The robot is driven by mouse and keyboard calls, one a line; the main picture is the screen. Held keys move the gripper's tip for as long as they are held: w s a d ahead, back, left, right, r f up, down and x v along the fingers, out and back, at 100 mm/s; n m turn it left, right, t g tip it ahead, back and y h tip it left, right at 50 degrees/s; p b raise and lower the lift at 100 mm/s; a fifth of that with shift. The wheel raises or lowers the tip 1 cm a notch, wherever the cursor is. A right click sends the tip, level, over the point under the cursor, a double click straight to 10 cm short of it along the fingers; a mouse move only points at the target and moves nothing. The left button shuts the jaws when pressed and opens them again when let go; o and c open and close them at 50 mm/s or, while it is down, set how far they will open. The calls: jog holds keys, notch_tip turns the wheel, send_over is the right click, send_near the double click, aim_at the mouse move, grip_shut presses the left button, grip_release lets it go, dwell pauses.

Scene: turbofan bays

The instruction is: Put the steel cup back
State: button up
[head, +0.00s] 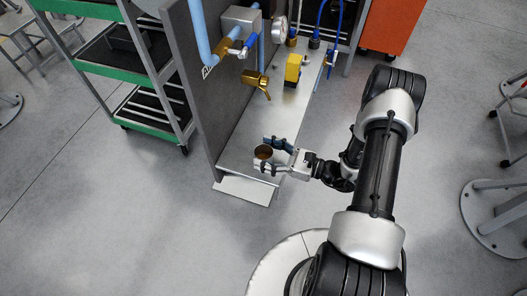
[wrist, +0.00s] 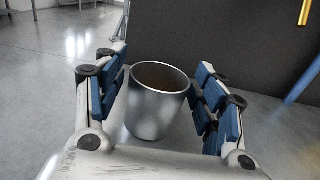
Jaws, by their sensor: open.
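The steel cup (head: 264,153) stands upright near the front end of the metal bench surface in the head view. In the wrist view the cup (wrist: 156,103) is a plain silver cylinder with an open rim and a brownish inside. My gripper (head: 271,154) is open around it, one finger on each side. In the wrist view my gripper (wrist: 160,100) has blue-padded fingers, with a small gap visible on the right of the cup. The gap on the left is narrow, and I cannot tell whether that pad touches the cup.
A dark upright panel (head: 205,90) runs along the bench's left side. Farther back on the bench (head: 258,125) are a brass tap (head: 256,82), a yellow device (head: 294,67) and a gauge (head: 279,29). A green-edged cart (head: 150,131) stands left. Open floor lies in front.

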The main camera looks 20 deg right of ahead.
jog(key=p+v, duration=0.1)
jog(key=v, duration=1)
jog(key=s+a+r+n+g+h, duration=0.2)
jog(key=a+r+n+g, duration=0.4)
jog(key=r, duration=0.3)
jog(key=s+a+r+n+g+h, duration=0.2)
jog(key=s+a+r+n+g, duration=0.1)
jog(key=r+n+g, duration=0.4)
jog(key=s+r+n+t+h, duration=0.7)
jog(key=s+r+n+h, duration=0.2)
jog(key=r+n, duration=0.3)
jog(key=shift+s+a+r+h, duration=0.25)
jog(key=shift+r+h, duration=0.55)
jog(key=shift+r, duration=0.35)
